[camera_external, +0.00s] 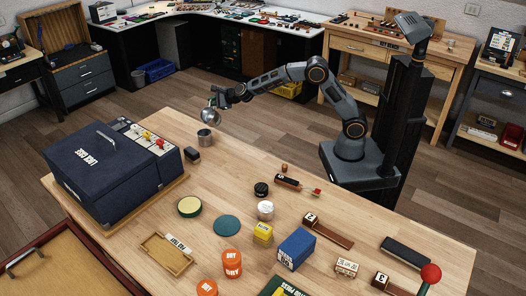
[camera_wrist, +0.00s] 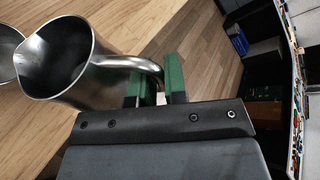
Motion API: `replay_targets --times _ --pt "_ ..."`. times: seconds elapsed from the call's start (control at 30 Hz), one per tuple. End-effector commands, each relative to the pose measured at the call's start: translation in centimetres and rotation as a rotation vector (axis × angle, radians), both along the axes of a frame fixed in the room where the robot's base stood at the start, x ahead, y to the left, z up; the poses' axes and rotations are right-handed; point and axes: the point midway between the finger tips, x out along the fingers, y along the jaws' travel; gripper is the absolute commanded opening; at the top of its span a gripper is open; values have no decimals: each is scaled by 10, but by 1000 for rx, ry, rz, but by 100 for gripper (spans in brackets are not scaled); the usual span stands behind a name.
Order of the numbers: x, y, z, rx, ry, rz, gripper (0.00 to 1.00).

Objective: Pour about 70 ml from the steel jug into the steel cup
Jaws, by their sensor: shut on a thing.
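The steel jug (camera_wrist: 62,75) is held by its handle in my gripper (camera_wrist: 155,92), whose green-padded fingers are closed around the handle. In the external view the jug (camera_external: 210,116) is tilted above the table's back edge, close to the steel cup (camera_external: 204,137). The cup stands upright on the table, just below the jug. In the wrist view only part of the cup (camera_wrist: 8,50) shows at the left edge, beside the jug's mouth. No stream of liquid can be made out, and the liquid level in the cup cannot be seen.
A small dark block (camera_external: 192,154) stands close in front of the cup. A large dark blue case (camera_external: 110,170) stands to the left on the wooden table (camera_external: 320,200). Several tins, blocks and orange tubs (camera_external: 232,262) lie toward the front. The table right of the cup is clear.

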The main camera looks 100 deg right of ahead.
Motion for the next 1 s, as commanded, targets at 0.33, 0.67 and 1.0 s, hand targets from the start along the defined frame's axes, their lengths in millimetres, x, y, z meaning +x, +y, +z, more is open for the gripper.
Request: replay_targets --times 0.33,0.67,1.0 --pt "-9 -28 -24 226 -82 -5 0" --pt "-17 -53 -45 484 -168 -3 0" --pt "-20 -64 -60 656 -225 -1 0"
